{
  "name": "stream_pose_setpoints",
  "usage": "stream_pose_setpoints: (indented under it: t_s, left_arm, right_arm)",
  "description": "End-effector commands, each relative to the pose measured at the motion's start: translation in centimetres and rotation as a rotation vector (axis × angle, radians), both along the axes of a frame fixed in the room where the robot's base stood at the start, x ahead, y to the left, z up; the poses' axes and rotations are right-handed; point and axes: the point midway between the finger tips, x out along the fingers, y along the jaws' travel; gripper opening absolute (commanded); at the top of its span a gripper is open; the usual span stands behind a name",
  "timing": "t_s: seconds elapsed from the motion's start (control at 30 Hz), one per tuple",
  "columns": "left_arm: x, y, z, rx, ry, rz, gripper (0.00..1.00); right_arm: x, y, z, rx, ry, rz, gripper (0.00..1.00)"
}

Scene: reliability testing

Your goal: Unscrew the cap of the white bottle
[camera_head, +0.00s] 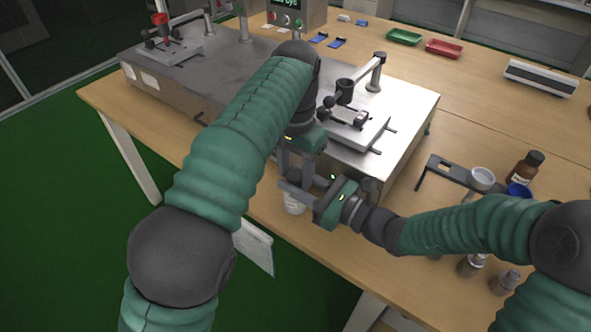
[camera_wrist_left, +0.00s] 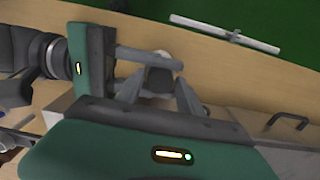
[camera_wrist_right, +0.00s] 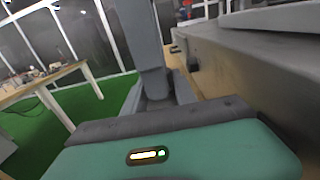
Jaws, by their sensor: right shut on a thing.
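The white bottle (camera_head: 293,204) stands on the wooden table near its front edge, its upper part mostly hidden by my grippers. In the left wrist view a sliver of its white body (camera_wrist_left: 161,56) shows beside its dark cap (camera_wrist_left: 159,80). My right gripper (camera_head: 297,194) reaches in from the right, level, and is shut on the bottle. My left gripper (camera_head: 299,176) points down from above. Its fingers are apart on either side of the cap, with visible gaps. In the right wrist view grey fingers (camera_wrist_right: 154,80) fill the middle and hide the bottle.
A large metal test machine (camera_head: 225,80) stands close behind the grippers. A brown bottle (camera_head: 526,167), a dark stand (camera_head: 452,172) and metal weights (camera_head: 472,265) are at the right. Green (camera_head: 403,37) and red (camera_head: 444,48) trays lie at the back. The table's front edge is close to the bottle.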

Motion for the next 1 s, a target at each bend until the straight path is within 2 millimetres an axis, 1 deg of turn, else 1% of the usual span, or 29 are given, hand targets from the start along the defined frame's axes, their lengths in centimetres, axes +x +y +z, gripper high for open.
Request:
stream_pose_setpoints:
  t_s: [0.03,0.07,0.37,0.47,0.6,0.67,0.7,0.77,1.0]
  left_arm:
    - [0.0,0.0,-0.1,0.000,0.000,0.000,0.52]
    - [0.0,0.0,-0.1,0.000,0.000,0.000,0.55]
    - [0.0,0.0,0.1,-0.001,-0.001,0.000,0.55]
    - [0.1,0.0,1.4,-0.001,-0.003,0.000,0.55]
    - [0.1,0.0,3.7,-0.001,-0.003,0.000,0.55]
    - [0.1,0.0,4.2,0.000,-0.001,0.000,0.55]
    - [0.0,0.0,4.4,0.000,-0.001,0.000,0.52]
    - [0.0,0.0,4.6,0.001,-0.001,0.000,0.52]
    - [0.1,-0.1,7.5,0.000,-0.004,0.000,0.52]
  right_arm:
    - [-0.1,0.0,-0.5,-0.006,0.012,0.000,0.00]
    - [-0.1,0.0,-0.5,-0.006,0.012,0.000,0.00]
    - [-0.1,0.0,-0.5,-0.006,0.012,0.000,0.00]
    - [-0.1,0.0,-0.5,-0.006,0.012,0.000,0.00]
    - [-0.1,0.0,-0.6,-0.006,0.012,0.000,0.00]
    - [-0.1,0.0,-0.6,-0.006,0.012,0.000,0.00]
    - [-0.1,0.0,-0.6,-0.006,0.012,0.000,0.00]
    - [-0.1,0.0,-0.6,-0.006,0.012,0.000,0.00]
    - [-0.1,0.0,-0.6,-0.006,0.012,0.000,0.00]
